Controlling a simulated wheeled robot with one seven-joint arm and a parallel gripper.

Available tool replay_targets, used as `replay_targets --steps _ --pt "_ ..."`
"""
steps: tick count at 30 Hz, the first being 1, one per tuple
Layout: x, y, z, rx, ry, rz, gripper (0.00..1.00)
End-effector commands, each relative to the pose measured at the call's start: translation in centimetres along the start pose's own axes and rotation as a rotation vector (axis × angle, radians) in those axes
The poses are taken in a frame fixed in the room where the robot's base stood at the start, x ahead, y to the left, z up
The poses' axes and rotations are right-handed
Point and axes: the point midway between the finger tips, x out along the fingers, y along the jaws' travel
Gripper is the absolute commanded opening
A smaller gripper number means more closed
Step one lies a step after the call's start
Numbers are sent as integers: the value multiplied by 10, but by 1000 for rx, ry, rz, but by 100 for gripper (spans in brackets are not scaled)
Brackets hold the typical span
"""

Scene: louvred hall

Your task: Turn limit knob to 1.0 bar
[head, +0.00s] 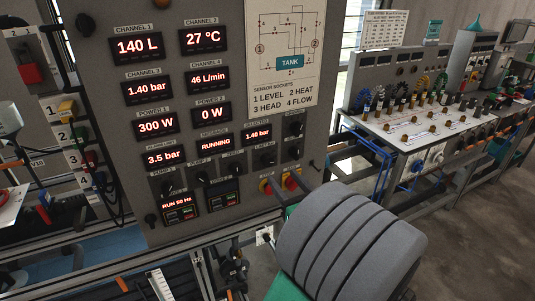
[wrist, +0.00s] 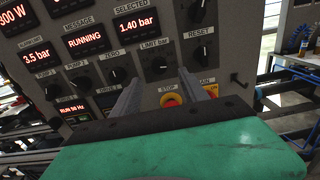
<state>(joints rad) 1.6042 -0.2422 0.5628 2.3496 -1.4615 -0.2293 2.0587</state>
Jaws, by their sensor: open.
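The limit knob (wrist: 158,65) is a black round knob under the label "LIMIT bar" on the grey panel. It also shows in the head view (head: 267,159). Its pointer setting is too small to read. The display above it, marked SELECTED (wrist: 135,24), reads 1.40 bar. My gripper (wrist: 160,76) is open and empty. Its two grey fingers point at the panel, one to each side of the limit knob and slightly below it in the wrist view. I cannot tell whether they touch it.
The reset knob (wrist: 200,54) is close to the right finger. The zero knob (wrist: 117,74) is close to the left finger. A red stop button (wrist: 170,100) is just below, between the fingers. A bench (head: 440,125) with cables stands to the right.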

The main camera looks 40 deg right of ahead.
Motion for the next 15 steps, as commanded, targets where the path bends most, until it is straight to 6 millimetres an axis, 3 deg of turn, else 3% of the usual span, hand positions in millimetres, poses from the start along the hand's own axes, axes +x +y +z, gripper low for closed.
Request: replay_targets --steps 2,7,15 --pt "6 1 8 6 2 4 52" --pt "18 4 4 4 11 3 52" --pt "54 4 1 -2 10 5 52"
